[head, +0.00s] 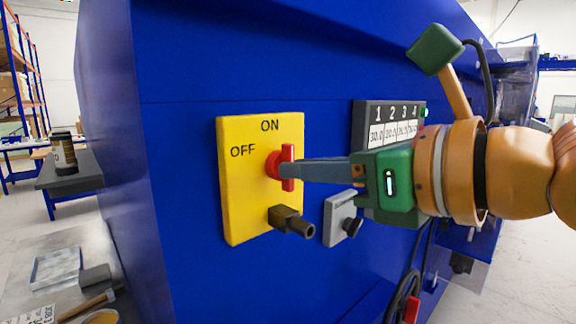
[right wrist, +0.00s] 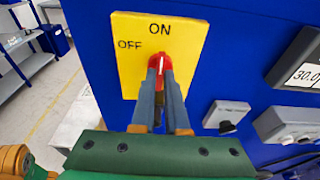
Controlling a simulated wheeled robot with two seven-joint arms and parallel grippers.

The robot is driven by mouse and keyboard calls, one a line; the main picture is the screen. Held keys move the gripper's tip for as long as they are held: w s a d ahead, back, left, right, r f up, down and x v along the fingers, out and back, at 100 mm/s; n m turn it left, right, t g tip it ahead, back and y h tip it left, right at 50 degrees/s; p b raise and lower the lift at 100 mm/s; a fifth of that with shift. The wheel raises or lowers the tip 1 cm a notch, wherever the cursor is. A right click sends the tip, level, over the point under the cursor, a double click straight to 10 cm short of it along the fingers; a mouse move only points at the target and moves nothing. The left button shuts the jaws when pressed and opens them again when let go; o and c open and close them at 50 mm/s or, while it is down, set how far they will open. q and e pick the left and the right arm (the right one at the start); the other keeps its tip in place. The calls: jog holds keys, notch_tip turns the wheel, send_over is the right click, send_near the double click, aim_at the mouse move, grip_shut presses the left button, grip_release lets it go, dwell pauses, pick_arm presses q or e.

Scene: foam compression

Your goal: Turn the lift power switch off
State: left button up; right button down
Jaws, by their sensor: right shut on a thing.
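The lift power switch is a red rotary knob (head: 288,167) on a yellow plate (head: 240,208) fixed to the blue machine. The plate reads ON at the top and OFF at the upper left. The knob's grip bar stands upright in the head view, in line with ON. My right gripper (head: 284,170) reaches in from the right with its fingers shut on the knob. In the right wrist view both fingers sit around the red knob (right wrist: 160,63), hiding its lower part. My left gripper is not in view.
A black connector (head: 290,221) juts from the plate below the knob. A grey switch box (head: 340,218) and a numbered display (head: 388,133) are to the right. A workbench with tools lies at lower left.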

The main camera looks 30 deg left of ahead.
dwell(0.3)
jog(key=n, duration=0.1)
jog(key=n+b, duration=0.1)
jog(key=shift+s+f+n+t, duration=0.1)
jog(key=shift+f+n+t, duration=0.1)
jog(key=shift+n+t, duration=0.5)
jog(key=shift+n, duration=0.3)
jog(key=shift+r+n, duration=0.15)
jog(key=shift+n, duration=0.35)
jog(key=shift+s+a+f+n+t+b, duration=0.1)
jog(key=shift+f+n+t+b, duration=0.1)
jog(key=shift+n+b, duration=0.3)
jog(key=shift+f+n+t+b, duration=0.1)
jog(key=shift+n+t+b, duration=0.1)
jog(key=shift+n+b, duration=0.3)
jog(key=n, duration=0.2)
jog(key=shift+n+t+b, duration=0.3)
jog(key=shift+t, duration=0.1)
jog(key=shift+r+n, duration=0.2)
jog(key=shift+n, duration=0.1)
